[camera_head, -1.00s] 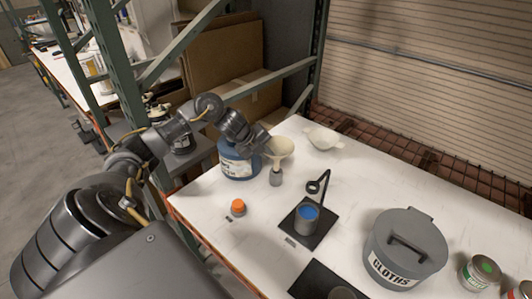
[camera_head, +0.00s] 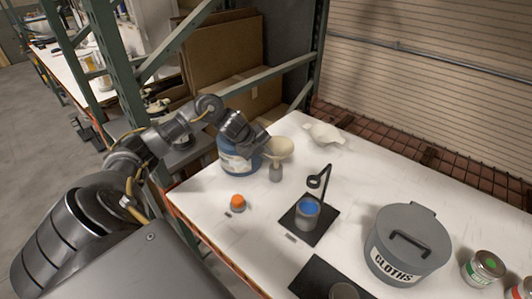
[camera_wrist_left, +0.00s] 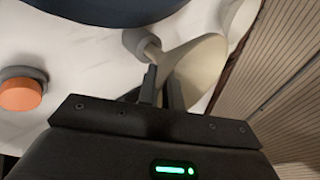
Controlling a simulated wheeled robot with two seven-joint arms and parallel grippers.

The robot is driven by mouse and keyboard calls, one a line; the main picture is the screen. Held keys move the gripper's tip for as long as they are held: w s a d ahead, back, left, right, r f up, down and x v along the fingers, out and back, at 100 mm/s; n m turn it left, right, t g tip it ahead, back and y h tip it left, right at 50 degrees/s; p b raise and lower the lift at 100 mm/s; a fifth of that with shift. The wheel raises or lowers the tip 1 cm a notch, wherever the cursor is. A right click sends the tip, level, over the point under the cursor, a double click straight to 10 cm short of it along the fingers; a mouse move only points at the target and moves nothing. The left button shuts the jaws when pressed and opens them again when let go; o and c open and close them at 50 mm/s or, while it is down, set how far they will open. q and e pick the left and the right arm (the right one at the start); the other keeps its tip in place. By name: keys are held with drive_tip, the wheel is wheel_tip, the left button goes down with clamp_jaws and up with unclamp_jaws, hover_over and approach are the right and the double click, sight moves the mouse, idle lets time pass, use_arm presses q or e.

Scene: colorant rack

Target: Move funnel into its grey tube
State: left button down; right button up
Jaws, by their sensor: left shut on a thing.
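The cream funnel (camera_head: 279,148) is upright above the grey tube (camera_head: 275,173), which stands on the white table. My left gripper (camera_head: 265,145) is shut on the funnel from its left side. In the left wrist view the fingers (camera_wrist_left: 161,82) close on the funnel (camera_wrist_left: 203,62), and its narrow end meets the grey tube (camera_wrist_left: 140,40). I cannot tell how far the spout is inside the tube. My right gripper is not in view.
A blue jug (camera_head: 228,155) stands close beside the gripper. An orange-capped item (camera_head: 238,201) is in front. A black stand (camera_head: 328,185) with a blue-filled cup (camera_head: 307,208) and a lidded cloths bin (camera_head: 407,249) are to the right. A white bowl (camera_head: 324,134) is behind.

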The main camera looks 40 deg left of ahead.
use_arm(q)
drive_tip(key=shift+f+b, duration=0.5)
drive_tip(key=shift+f, duration=0.2)
drive_tip(key=shift+f+b, duration=0.9)
drive_tip(key=shift+f, duration=0.35)
drive_tip(key=c, duration=1.5)
unclamp_jaws()
drive_tip(key=b+v, duration=0.2)
drive_tip(key=v, duration=0.9)
drive_tip(key=shift+b, duration=0.4)
drive_tip(key=shift+w+a, duration=0.1)
